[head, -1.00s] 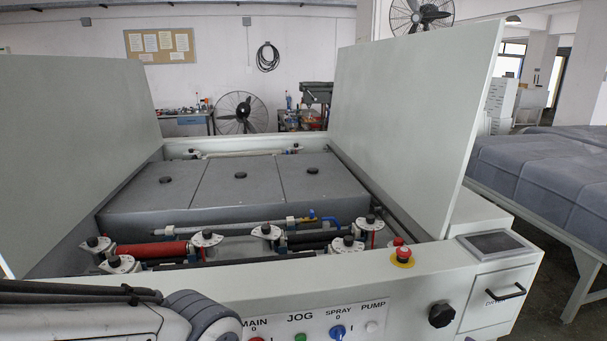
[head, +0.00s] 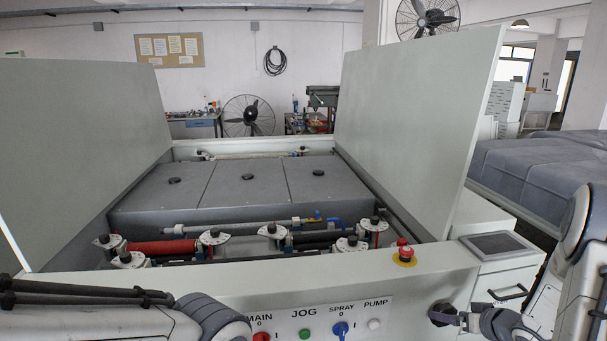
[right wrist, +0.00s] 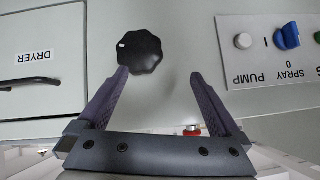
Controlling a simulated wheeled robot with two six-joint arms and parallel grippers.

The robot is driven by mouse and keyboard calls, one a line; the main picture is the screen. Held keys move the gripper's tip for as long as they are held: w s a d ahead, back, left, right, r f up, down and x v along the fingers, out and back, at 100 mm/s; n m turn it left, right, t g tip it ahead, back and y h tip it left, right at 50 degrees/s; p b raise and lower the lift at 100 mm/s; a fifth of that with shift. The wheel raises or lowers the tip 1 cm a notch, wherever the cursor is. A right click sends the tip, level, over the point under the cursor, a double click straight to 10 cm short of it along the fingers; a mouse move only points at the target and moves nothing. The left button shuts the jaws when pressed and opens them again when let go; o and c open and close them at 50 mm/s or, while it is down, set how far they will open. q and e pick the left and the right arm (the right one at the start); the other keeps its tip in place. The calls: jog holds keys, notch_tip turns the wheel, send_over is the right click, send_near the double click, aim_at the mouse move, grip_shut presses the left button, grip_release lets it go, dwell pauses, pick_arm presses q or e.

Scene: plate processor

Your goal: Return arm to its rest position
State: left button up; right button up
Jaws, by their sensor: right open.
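My right arm (head: 578,262) reaches in from the right edge of the head view. Its gripper (head: 452,318) is low in front of the machine's front panel, close to the black knob (head: 436,314), which it partly covers. In the right wrist view the gripper (right wrist: 158,74) is open, with nothing between its two purple-grey fingers. The black knob (right wrist: 139,52) lies just past the left fingertip there; I cannot tell if they touch. My left arm (head: 150,318) crosses the lower left of the head view; its gripper is out of view.
The front panel carries a red button (head: 261,337), a green button (head: 305,334), a blue spray switch (head: 340,328) and a white pump button (head: 375,323). A red emergency stop (head: 405,254) stands above. The dryer drawer handle (right wrist: 34,82) is beside the knob. Two raised covers (head: 420,130) flank the rollers.

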jog(key=s+a+r+n+g+h, duration=0.15)
jog(key=a+r, duration=0.25)
jog(key=a, duration=0.7)
jog(key=s+a+r+n+g+h, duration=0.15)
jog(key=a+r, duration=0.25)
jog(key=a, duration=0.6)
jog(key=s+a+r+n+g, duration=0.1)
jog(key=s+a+g, duration=0.1)
jog(key=s+a, duration=0.3)
jog(key=s+a+r+n+g+y, duration=0.1)
jog(key=s+a, duration=0.4)
jog(key=s, duration=0.7)
jog(key=s+a+r+n+g+y, duration=0.1)
jog(key=s+a+n+g, duration=0.2)
jog(key=s, duration=0.5)
jog(key=shift+s+a+r+g, duration=0.4)
jog(key=shift+a+g, duration=0.1)
jog(key=shift+a, duration=0.4)
